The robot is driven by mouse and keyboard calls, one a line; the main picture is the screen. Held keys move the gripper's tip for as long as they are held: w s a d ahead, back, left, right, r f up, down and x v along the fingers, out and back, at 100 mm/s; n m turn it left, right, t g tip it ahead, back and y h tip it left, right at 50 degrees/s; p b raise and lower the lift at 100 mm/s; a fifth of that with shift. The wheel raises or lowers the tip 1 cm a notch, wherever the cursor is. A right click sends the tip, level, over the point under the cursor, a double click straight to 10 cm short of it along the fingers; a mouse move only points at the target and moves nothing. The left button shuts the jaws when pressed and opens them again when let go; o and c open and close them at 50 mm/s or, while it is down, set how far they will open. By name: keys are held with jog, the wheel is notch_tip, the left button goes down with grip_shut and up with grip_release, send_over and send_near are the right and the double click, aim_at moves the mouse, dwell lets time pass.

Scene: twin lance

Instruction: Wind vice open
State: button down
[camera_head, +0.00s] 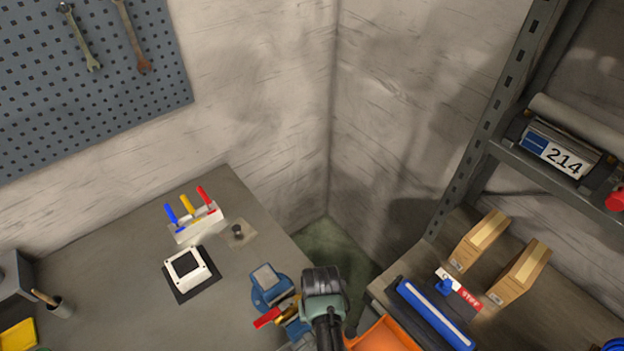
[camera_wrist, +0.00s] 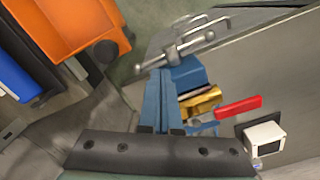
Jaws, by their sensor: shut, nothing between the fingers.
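The blue vice (camera_head: 268,285) sits at the right edge of the grey bench, and its blue body (camera_wrist: 187,72) shows in the wrist view. A silver screw with a crossbar handle (camera_wrist: 188,40) shows beyond the body in the wrist view. A gold-coloured piece (camera_wrist: 203,101) and a red handle (camera_wrist: 238,107) lie against the vice. I cannot tell whether they are clamped. My gripper (camera_head: 322,282) is beside the vice in the head view, shut and empty. Its dark fingers (camera_wrist: 160,150) cross the bottom of the wrist view; contact with the vice is unclear.
A white square box (camera_head: 187,268) on a dark mat and a rack of coloured-handled tools (camera_head: 198,225) stand on the bench. An orange bin (camera_head: 384,335), a blue bar (camera_head: 436,315) and cardboard boxes (camera_head: 480,240) are on the right. A gap separates the bench from the shelf.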

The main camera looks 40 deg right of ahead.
jog(key=shift+r+p, duration=2.05)
jog(key=shift+r, duration=0.35)
